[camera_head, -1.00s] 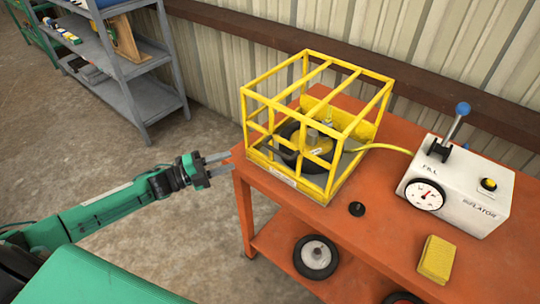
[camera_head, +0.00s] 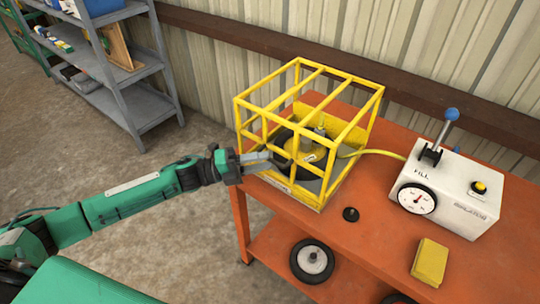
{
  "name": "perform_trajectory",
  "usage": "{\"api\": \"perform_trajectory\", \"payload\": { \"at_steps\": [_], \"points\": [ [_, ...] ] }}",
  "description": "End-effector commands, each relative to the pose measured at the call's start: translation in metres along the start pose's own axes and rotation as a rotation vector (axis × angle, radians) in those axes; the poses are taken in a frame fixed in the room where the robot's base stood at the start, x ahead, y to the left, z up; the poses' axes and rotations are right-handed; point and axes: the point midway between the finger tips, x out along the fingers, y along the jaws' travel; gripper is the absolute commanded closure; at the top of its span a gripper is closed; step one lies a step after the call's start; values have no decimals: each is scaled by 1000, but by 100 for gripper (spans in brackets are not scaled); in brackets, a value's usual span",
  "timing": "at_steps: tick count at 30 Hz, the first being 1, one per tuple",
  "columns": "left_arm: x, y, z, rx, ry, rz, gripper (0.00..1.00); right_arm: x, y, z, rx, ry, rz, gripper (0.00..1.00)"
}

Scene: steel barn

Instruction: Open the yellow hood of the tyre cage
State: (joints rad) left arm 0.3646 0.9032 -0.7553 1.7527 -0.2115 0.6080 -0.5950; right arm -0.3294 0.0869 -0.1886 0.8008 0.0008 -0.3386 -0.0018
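The yellow tyre cage (camera_head: 352,133) stands on the left end of the orange table. Its barred hood is down over a small black tyre with a yellow hub (camera_head: 298,151). My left gripper (camera_head: 264,160) is at the cage's front left side, near the lower bars. Its two fingers look parted and seem empty; whether they touch a bar I cannot tell. My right gripper is not in view.
The orange table (camera_head: 372,222) also bears the white inflator box (camera_head: 450,192) with a blue-knobbed lever, a black cap (camera_head: 350,214) and a yellow sponge (camera_head: 429,262). A yellow hose (camera_head: 374,150) links box and cage. A wheel (camera_head: 312,261) lies on the lower shelf. Grey shelving (camera_head: 140,75) stands at left.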

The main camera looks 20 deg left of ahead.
Motion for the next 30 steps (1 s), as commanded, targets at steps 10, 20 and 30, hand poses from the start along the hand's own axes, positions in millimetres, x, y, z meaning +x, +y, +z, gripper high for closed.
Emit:
{"api": "perform_trajectory", "payload": {
  "at_steps": [10, 20, 30],
  "points": [
    [28, 0, 0, 0, -1, 1, 68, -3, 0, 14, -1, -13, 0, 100],
    [28, 1, 0, 0, -2, 1, 87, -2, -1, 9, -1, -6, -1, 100],
    [28, -1, 1, -1, -2, 1, 100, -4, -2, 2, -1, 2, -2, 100]
  ]
}}
